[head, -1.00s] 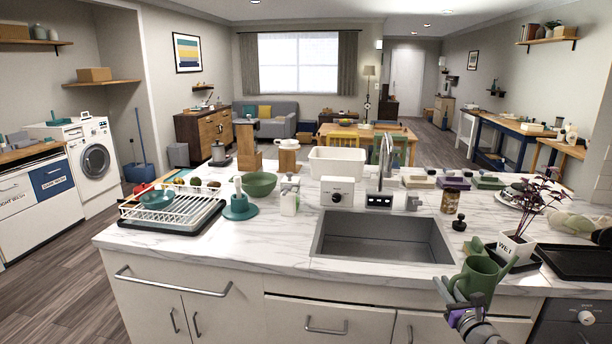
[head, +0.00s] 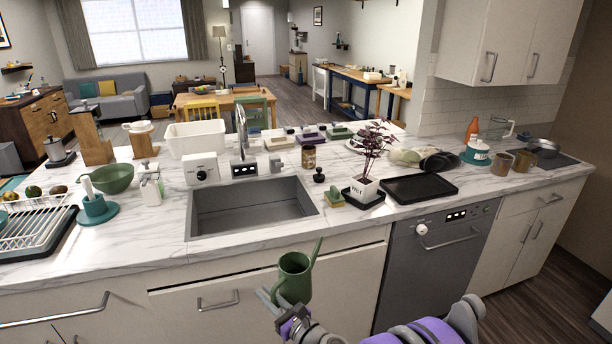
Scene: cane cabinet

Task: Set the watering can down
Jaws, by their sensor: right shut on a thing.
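The green watering can (head: 294,277) is in front of the counter's drawer fronts, below the countertop edge, with its spout pointing up to the right. My right gripper (head: 275,300) is shut on the watering can at its lower left side. The can looks roughly upright and apart from the counter. My left gripper is not in view.
The marble countertop (head: 150,225) has a sink (head: 250,205). Right of it stand a potted plant marked WET (head: 364,190), a sponge (head: 334,198) and a black tray (head: 418,188). A strip of bare counter lies along the front edge. A dishwasher (head: 435,260) is below.

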